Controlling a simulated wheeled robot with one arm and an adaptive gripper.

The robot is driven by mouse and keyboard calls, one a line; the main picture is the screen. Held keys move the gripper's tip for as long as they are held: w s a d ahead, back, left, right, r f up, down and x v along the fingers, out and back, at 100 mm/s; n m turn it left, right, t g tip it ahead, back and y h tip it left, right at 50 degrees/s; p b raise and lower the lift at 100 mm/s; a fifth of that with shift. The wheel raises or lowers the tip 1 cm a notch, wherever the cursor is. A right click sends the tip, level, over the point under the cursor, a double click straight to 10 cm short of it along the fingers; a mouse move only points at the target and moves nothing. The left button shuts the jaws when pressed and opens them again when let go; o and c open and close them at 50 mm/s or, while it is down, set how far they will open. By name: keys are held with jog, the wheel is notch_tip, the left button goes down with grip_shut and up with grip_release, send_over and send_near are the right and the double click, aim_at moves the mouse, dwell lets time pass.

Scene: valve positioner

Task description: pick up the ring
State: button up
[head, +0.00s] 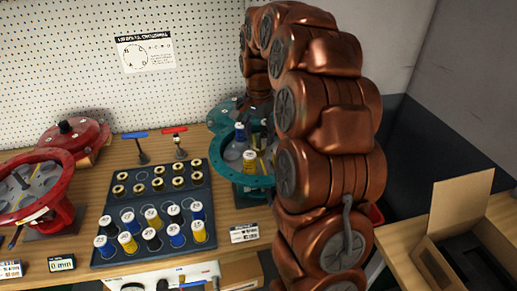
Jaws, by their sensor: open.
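Several things here are ring-shaped, and I cannot tell which one is the ring. A large red ring (64,160) tops the red valve body at the left of the bench. A teal ring (217,163) tops the teal valve body in the middle, and a blue and a yellow capped piece show inside it. Small brass rings (158,184) sit in rows in the upper part of a dark blue tray (103,258). My copper arm rises at centre right and bends over behind itself.
A red round cover (75,138) lies back left. An open cardboard box (465,205) stands on the right-hand table.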

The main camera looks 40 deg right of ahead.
aim_at(259, 145)
jog(key=shift+f+p, duration=1)
jog(key=shift+f, duration=1.2)
grip_shut()
